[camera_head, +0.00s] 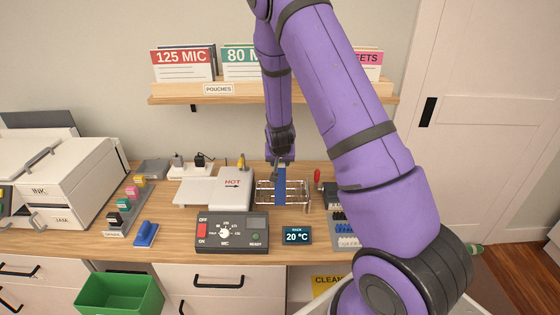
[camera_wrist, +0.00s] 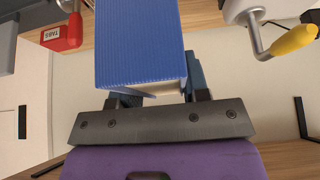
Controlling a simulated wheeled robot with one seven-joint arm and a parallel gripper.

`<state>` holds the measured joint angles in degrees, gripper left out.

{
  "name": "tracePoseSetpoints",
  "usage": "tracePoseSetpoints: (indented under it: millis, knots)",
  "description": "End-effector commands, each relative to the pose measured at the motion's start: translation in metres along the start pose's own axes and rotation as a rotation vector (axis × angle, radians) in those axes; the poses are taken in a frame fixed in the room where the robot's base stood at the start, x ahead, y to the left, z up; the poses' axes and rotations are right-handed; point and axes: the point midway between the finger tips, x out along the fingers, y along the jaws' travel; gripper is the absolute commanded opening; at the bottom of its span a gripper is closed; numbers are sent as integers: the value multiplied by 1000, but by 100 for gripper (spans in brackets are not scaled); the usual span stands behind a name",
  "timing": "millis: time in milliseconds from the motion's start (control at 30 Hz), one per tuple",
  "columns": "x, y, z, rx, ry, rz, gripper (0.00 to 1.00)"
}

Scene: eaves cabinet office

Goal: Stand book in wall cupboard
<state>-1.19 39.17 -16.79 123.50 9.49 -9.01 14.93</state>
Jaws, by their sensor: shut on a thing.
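My gripper (camera_head: 282,162) points down over the worktop and is shut on a blue book (camera_head: 281,188). In the wrist view the ribbed blue cover (camera_wrist: 140,42) and a strip of pale page edges show between the fingers of my gripper (camera_wrist: 158,98). The book is upright at a wire rack (camera_head: 300,193); I cannot tell whether its lower edge touches the rack or the worktop. I cannot identify an open wall cupboard. A white panelled door (camera_head: 490,75) with a black handle is closed at the right.
A wall shelf (camera_head: 270,98) with pouch packs is behind my arm. A laminator (camera_head: 233,188) marked HOT stands left of the rack, with a control box (camera_head: 232,232) in front. A printer (camera_head: 75,185) is at the left, a green bin (camera_head: 118,294) below.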

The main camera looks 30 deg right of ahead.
Motion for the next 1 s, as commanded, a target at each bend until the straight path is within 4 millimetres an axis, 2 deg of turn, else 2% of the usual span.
tracePoseSetpoints:
  millis: [267, 300, 400, 767, 867, 1000]
  knots:
    - [2, 0, 0, 0, 1, 0, 0]
    - [2, 0, 1, 0, 0, 0, 49]
    - [2, 0, 1, 0, 1, 0, 68]
    - [-3, 0, -1, 0, 1, -1, 68]
    - [-14, 0, -1, 0, 2, -1, 68]
    - [-37, -1, -1, -1, 4, -3, 68]
